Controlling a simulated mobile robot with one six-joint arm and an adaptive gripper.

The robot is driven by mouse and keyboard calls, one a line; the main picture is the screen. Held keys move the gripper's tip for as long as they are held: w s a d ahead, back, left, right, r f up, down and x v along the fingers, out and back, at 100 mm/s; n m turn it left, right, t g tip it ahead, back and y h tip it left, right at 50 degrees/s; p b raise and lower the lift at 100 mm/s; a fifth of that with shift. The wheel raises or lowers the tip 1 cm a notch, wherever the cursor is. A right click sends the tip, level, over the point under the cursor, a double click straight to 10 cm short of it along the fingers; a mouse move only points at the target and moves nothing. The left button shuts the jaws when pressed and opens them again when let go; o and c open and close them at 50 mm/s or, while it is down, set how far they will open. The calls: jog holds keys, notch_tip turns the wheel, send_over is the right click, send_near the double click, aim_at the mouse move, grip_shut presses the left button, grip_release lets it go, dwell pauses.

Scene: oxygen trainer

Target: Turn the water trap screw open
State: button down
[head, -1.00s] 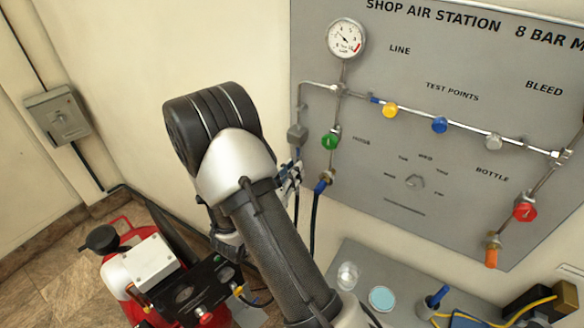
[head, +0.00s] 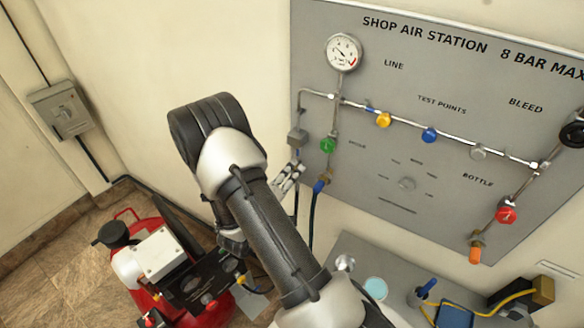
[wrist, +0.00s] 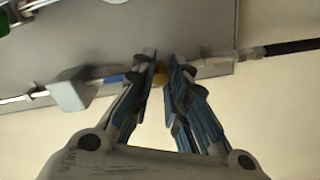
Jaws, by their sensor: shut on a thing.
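The water trap is a grey block (head: 297,136) on the left edge of the grey panel, below the pipe elbow. In the wrist view the block (wrist: 72,88) lies left of my fingers, with a short blue piece between it and a brass-yellow screw (wrist: 160,75). My gripper (wrist: 161,72) is shut on this screw, one fingertip on each side of it. In the head view my gripper (head: 292,172) is just below the block, partly behind my arm. The screw is hidden there, and its turn angle cannot be told.
A gauge (head: 343,52) is above. A red compressor (head: 205,310) stands below left. A bench (head: 350,250) with small items is below the panel.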

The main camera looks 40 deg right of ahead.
jog(key=shift+s+f+n+p, duration=0.15)
jog(key=shift+n+p, duration=0.3)
jog(key=shift+n, duration=0.65)
jog(key=c, duration=1.5)
grip_release()
jog(key=shift+c, duration=0.2)
jog(key=v, duration=1.2)
